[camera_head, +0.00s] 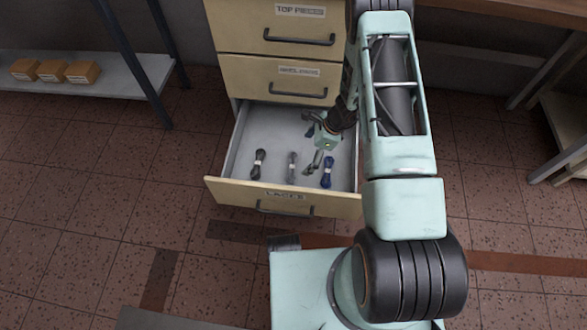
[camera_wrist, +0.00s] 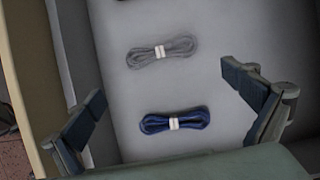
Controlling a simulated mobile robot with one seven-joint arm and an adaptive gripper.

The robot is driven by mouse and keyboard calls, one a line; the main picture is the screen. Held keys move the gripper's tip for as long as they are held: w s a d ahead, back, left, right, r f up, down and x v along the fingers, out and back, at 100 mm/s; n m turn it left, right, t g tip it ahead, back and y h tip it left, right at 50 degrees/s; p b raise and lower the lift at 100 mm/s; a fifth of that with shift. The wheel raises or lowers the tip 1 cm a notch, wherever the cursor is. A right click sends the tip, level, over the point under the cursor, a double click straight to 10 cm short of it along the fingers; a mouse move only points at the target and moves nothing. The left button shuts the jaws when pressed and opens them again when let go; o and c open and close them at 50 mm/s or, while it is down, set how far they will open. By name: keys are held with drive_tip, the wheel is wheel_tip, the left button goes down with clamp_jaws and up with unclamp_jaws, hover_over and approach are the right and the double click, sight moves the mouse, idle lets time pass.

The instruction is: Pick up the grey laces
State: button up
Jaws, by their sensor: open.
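The grey laces (camera_head: 292,167) lie as a bundle with a white band in the open bottom drawer, between a black bundle and a blue bundle. In the wrist view the grey laces (camera_wrist: 162,51) lie flat on the drawer floor, beyond the blue bundle. My gripper (camera_head: 313,150) is over the right part of the drawer, between the grey and blue bundles as seen from the head. In the wrist view my gripper (camera_wrist: 170,110) has its fingers wide apart with nothing between them touching. The blue bundle shows between the fingers, below them.
Blue laces (camera_head: 327,171) and black laces (camera_head: 259,163) lie in the same drawer (camera_head: 225,188), whose walls stand around them. Two shut drawers are above it. A shelf with small boxes (camera_head: 53,71) stands at the left. A bench (camera_head: 500,10) stands at the right.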

sight(292, 166)
drive_tip(key=b+x, duration=0.1)
drive_tip(key=x, duration=0.3)
drive_tip(key=shift+a+f, duration=0.1)
drive_tip(key=shift+w+a+b+x, duration=0.15)
drive_tip(key=shift+b+x, duration=0.5)
drive_tip(key=shift+x, duration=0.7)
drive_tip(key=shift+w+a+b+x, duration=0.15)
drive_tip(key=shift+b+x, duration=0.45)
drive_tip(key=shift+x, duration=0.75)
drive_tip(key=shift+s+r, duration=0.1)
drive_tip(key=shift+r, duration=0.1)
drive_tip(key=shift+c, duration=0.4)
